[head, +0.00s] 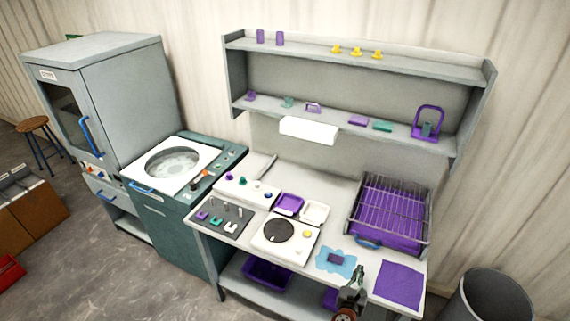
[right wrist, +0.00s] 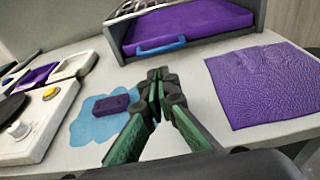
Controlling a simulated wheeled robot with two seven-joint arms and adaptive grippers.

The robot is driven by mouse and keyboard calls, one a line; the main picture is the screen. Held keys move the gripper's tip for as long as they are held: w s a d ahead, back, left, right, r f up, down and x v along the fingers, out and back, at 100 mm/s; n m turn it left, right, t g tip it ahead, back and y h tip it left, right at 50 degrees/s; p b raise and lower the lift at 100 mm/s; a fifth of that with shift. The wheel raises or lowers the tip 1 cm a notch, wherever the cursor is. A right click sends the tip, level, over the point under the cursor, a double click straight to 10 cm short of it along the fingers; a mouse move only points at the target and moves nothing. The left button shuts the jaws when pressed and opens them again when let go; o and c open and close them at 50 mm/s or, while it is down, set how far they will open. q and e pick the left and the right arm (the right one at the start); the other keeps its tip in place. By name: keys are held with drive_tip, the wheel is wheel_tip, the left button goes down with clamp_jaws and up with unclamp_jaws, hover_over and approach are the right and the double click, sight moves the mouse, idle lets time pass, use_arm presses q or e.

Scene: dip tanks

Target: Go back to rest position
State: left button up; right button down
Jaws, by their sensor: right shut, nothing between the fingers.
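My right gripper (head: 358,274) is at the front of the workbench in the head view, between a blue puddle-shaped patch (head: 336,262) and a purple textured mat (head: 399,285). In the right wrist view its green and black fingers (right wrist: 157,75) are closed together with nothing between them. A purple block (head: 336,258) lies on the blue patch, to the left of the gripper and apart from it; it also shows in the right wrist view (right wrist: 110,105). My left gripper is not in view.
A wire rack over a purple tray (head: 390,212) stands at the back right of the bench. A white unit with a dark round plate (head: 279,231) is left of the patch. A two-tier shelf (head: 350,70) hangs above. A grey bin (head: 492,298) stands at the right.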

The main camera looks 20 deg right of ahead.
drive_tip(key=s+a+f+m+g+y, duration=0.1)
drive_tip(key=s+a+m+g+y, duration=0.2)
drive_tip(key=s+m, duration=0.6)
drive_tip(key=s+a+f+m+g+y, duration=0.1)
drive_tip(key=s+a+m+g+y, duration=0.2)
drive_tip(key=s+m, duration=0.7)
drive_tip(key=s+a+f+m+g+y, duration=0.1)
drive_tip(key=s+a+m+g+y, duration=0.15)
drive_tip(key=s+m, duration=0.65)
wheel_tip(320, 180, down, 36)
drive_tip(key=s+a+g+b, duration=0.2)
drive_tip(key=b, duration=0.3)
drive_tip(key=s+f+n+y+b, duration=0.1)
drive_tip(key=s+f+b, duration=0.3)
drive_tip(key=s+f, duration=1.5)
drive_tip(key=shift+s+f+g, duration=0.15)
drive_tip(key=shift+f+g, duration=0.2)
drive_tip(key=shift+f, duration=0.15)
